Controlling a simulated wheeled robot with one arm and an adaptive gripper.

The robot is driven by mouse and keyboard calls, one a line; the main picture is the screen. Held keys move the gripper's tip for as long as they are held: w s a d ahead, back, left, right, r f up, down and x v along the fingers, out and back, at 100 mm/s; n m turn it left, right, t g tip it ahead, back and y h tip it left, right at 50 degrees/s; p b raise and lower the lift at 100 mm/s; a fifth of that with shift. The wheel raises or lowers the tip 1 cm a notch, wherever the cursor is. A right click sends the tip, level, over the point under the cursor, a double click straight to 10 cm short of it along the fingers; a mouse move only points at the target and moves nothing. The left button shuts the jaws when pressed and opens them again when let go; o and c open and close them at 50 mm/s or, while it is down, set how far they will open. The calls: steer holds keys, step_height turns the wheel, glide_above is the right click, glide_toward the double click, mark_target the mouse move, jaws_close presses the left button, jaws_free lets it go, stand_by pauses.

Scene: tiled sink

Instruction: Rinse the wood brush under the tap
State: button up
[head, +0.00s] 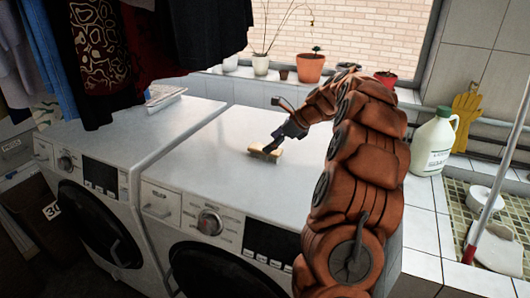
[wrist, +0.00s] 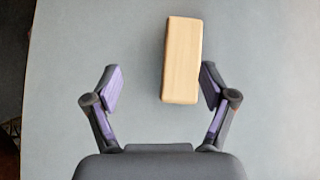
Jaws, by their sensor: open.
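The wood brush (wrist: 181,60) lies on top of the right washing machine. In the wrist view it is a pale wooden block lying ahead of and partly between the fingers, closer to the right finger. In the head view the brush (head: 266,153) shows as a small tan piece just below my gripper (head: 277,146). In the wrist view my gripper (wrist: 155,88) is open with nothing between its pads that is held. Whether the right finger touches the brush I cannot tell. The tap is not clearly seen in either view.
The right washing machine top (head: 225,140) is otherwise clear. A white jug (head: 435,142) stands on the tiles at right, beside a tiled basin (head: 462,195) with a leaning pole (head: 495,175). Potted plants (head: 311,68) line the windowsill. Clothes (head: 100,55) hang at upper left.

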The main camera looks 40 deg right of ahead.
mark_target(280, 150)
steer(key=d, duration=0.1)
steer(key=d+m, duration=0.1)
steer(key=d, duration=0.1)
steer(key=shift+w+d+f+t, duration=0.1)
steer(key=shift+d+f+t, duration=0.1)
steer(key=shift+f+t, duration=0.1)
steer(key=shift+w+d+m+h, duration=0.1)
steer(key=shift+d+m+h, duration=0.05)
steer(key=shift+m+h, duration=0.15)
steer(key=shift+a+p+x, duration=0.15)
steer(key=shift+p+x, duration=0.5)
steer(key=shift+x, duration=1.25)
steer(key=shift+a+p+x, duration=0.15)
steer(key=shift+p+x, duration=0.5)
steer(key=shift+x, duration=1.25)
steer(key=shift+s, duration=0.25)
steer(key=shift+c, duration=0.3)
steer(key=c, duration=1.4)
steer(key=shift+o, duration=0.2)
